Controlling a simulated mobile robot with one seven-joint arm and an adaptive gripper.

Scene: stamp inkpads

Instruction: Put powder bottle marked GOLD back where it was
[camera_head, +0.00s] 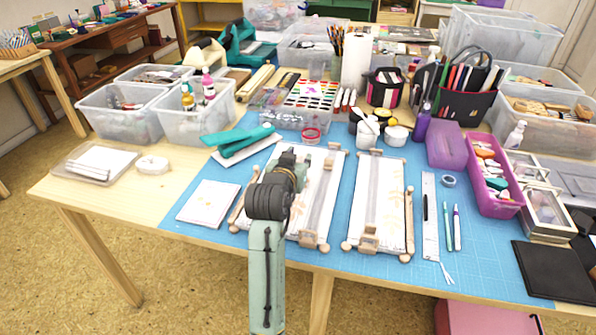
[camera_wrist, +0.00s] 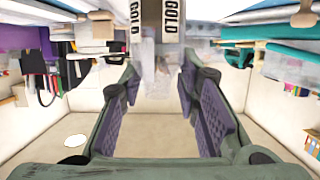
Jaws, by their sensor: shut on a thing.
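The powder bottle marked GOLD (camera_wrist: 172,18) shows at the top edge of the wrist view, with dark lettering on pale label strips. Its upper part is cut off by the frame. My gripper (camera_wrist: 160,72) has its two purple-padded fingers on either side, closed on the bottle near the fingertips. In the head view my arm reaches over the middle of the table, and its wrist hides the bottle and most of the fingers. The spot where the bottle stood before cannot be told from these frames.
Two scroll-like boards (camera_head: 379,205) lie on the blue mat (camera_head: 320,262). A teal stapler-like tool (camera_head: 245,142), a white cup (camera_head: 367,135), a purple bottle (camera_head: 423,122) and a pink bin (camera_head: 489,178) crowd around. Clear bins (camera_head: 200,120) stand at back left. The mat's front strip is free.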

